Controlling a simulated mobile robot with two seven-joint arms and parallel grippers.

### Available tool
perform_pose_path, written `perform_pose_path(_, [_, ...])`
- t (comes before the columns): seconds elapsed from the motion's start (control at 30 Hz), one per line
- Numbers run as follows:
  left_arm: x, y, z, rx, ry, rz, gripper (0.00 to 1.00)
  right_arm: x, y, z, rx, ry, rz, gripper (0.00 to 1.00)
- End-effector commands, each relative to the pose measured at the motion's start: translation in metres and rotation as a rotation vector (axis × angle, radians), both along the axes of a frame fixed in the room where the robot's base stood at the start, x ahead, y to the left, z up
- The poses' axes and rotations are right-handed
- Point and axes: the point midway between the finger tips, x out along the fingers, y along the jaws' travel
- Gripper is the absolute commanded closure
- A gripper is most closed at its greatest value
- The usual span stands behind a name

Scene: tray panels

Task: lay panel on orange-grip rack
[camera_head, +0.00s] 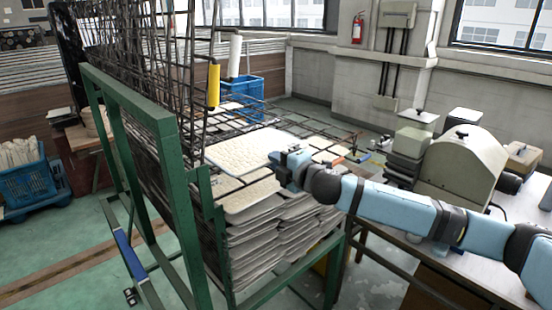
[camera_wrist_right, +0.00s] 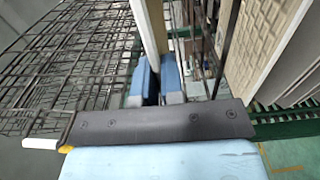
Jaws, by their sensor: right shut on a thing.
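My right gripper (camera_head: 276,167) is shut on the edge of a cream, textured panel (camera_head: 243,148). In the right wrist view the panel's pale edge (camera_wrist_right: 154,30) stands between the two blue fingers (camera_wrist_right: 160,82). In the head view the panel lies about flat, over the wire racks of the green-framed stand; whether it touches the rack under it I cannot tell. My left gripper is out of view.
More racks stand raised at the left, with a yellow grip (camera_head: 213,86) and a white grip (camera_head: 235,56). Several loaded layers (camera_head: 275,240) lie below the panel. The green frame (camera_head: 150,115) bounds the stand at left. A table with a machine (camera_head: 465,168) stands at right.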

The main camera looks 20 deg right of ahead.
Motion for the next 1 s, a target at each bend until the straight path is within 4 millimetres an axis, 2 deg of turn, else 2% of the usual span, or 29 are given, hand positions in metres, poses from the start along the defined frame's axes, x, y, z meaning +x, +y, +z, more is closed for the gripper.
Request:
perform_pose_path(0.03, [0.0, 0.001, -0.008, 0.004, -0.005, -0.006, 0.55, 0.0, 0.0, -0.01, 0.0, -0.001, 0.0, 1.0])
perform_pose_path(0.3, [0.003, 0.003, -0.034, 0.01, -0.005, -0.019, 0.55, 0.0, 0.0, -0.037, 0.0, -0.002, 0.0, 1.0])
perform_pose_path(0.53, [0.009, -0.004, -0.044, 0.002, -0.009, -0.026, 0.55, 0.0, 0.0, -0.057, 0.001, 0.0, 0.0, 1.0])
perform_pose_path(1.0, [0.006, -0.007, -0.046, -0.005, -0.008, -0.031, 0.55, 0.0, 0.0, -0.063, 0.0, -0.001, 0.0, 1.0])
